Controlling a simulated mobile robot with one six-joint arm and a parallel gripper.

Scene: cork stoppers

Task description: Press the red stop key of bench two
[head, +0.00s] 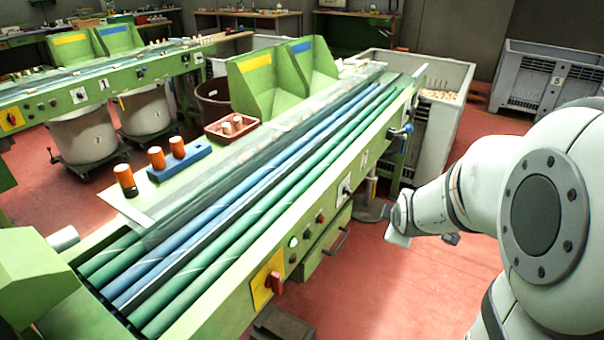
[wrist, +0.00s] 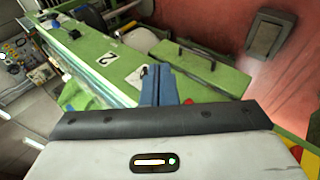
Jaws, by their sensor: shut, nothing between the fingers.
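The near bench, its green front panel (head: 330,195) running away to the right, bears a plate reading 2 (wrist: 110,58) in the wrist view. Along this panel in the head view are a small red key (head: 320,217), a dark key (head: 307,234) and a pale green lit key (head: 293,242). The red key is small and its marking cannot be read. My gripper (head: 398,237) is in front of the panel, to the right of the keys and apart from them. In the wrist view its fingers (wrist: 159,86) are shut and empty, hiding part of the panel behind them.
A red rotary switch (head: 275,283) on a yellow plate juts from the panel. A green drawer (head: 325,242) with a handle is below the keys. A dark floor box (head: 283,324) is at the bottom. Red floor (head: 380,300) is clear in front.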

